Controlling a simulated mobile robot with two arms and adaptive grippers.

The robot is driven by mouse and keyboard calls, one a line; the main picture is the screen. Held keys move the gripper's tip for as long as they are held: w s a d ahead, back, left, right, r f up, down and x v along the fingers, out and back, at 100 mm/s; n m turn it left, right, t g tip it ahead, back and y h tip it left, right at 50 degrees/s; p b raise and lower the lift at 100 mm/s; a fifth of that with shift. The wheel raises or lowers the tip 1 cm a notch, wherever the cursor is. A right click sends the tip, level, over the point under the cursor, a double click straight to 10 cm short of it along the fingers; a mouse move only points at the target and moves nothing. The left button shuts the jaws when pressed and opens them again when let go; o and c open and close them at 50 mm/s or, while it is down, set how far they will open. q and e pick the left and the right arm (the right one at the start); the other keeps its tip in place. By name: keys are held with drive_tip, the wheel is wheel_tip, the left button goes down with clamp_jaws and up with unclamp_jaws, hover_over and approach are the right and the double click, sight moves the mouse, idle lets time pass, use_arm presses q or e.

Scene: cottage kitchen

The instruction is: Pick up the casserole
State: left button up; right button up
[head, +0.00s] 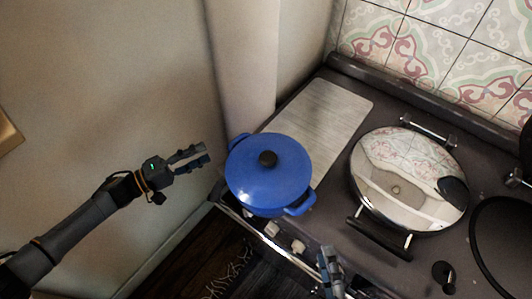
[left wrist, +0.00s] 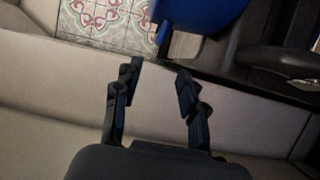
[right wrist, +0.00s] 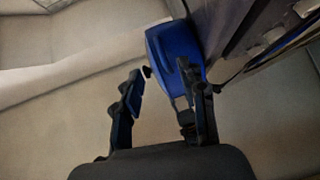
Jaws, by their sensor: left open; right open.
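The casserole (head: 268,182) is a blue pot with a blue lid and a black knob. It stands on the counter at the stove's left edge, with a side handle at its lower right. My left gripper (head: 204,157) is open and empty, just left of the pot and apart from it. The pot's blue side (left wrist: 202,14) shows at the top of the left wrist view, beyond the fingers. My right gripper (head: 330,265) shows only partly at the bottom of the head view, below the pot's right handle. In the right wrist view it is open, with the casserole (right wrist: 172,62) beyond its fingers.
A shiny steel lidded pan (head: 408,170) stands right of the casserole. A grey board (head: 318,115) lies behind it. A wall and pillar (head: 245,50) rise close at the left and back. Stove knobs (head: 298,246) line the front edge.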

sight(291, 209)
use_arm(q)
drive_tip(key=x, duration=0.8)
drive_tip(key=s+x, duration=0.1)
drive_tip(key=x, duration=0.3)
drive_tip(key=shift+w+d+r, duration=0.3)
drive_tip(key=shift+d, duration=0.3)
use_arm(e)
drive_tip(key=w, duration=0.4)
drive_tip(key=w+a, duration=0.1)
drive_tip(key=w, duration=0.7)
drive_tip(key=shift+w+a+f, duration=0.15)
drive_tip(key=shift+a+f, duration=0.1)
drive_tip(key=shift+a, duration=0.1)
use_arm(q)
drive_tip(key=shift+w+d, duration=0.1)
drive_tip(key=shift+d, duration=0.25)
use_arm(e)
drive_tip(key=shift+w, duration=0.3)
use_arm(q)
clamp_jaws()
use_arm(e)
clamp_jaws()
